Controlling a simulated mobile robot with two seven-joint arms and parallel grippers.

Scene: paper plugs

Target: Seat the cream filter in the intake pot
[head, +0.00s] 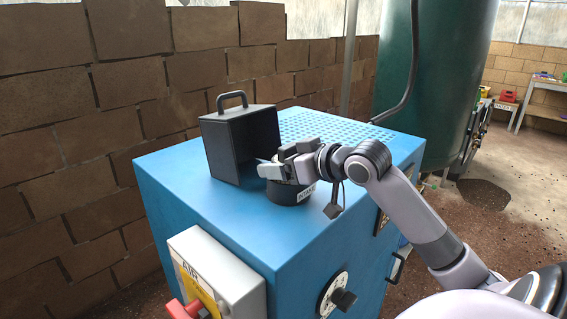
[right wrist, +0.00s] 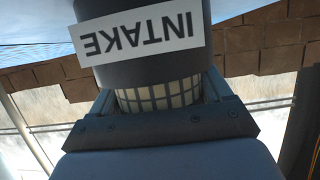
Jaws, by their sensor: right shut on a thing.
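The intake pot (head: 288,194) is a short dark cylinder on top of the blue cabinet, with a white INTAKE label. In the right wrist view the pot (right wrist: 145,72) appears upside down, with its label large. The cream filter (right wrist: 160,97), pale behind a dark grid, shows as a band at the pot's rim, between my right gripper's fingers. My right gripper (head: 283,162) is directly over the pot and shut on the filter. How deep the filter sits in the pot is hidden. In the head view the gripper covers the filter. My left gripper is not in view.
An open black box-shaped cover (head: 238,142) with a top handle stands left of the pot, close to my right gripper. The blue cabinet (head: 215,215) has perforations behind, and a grey AIR box (head: 225,265) with a red handle in front. A green tank (head: 435,75) stands behind.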

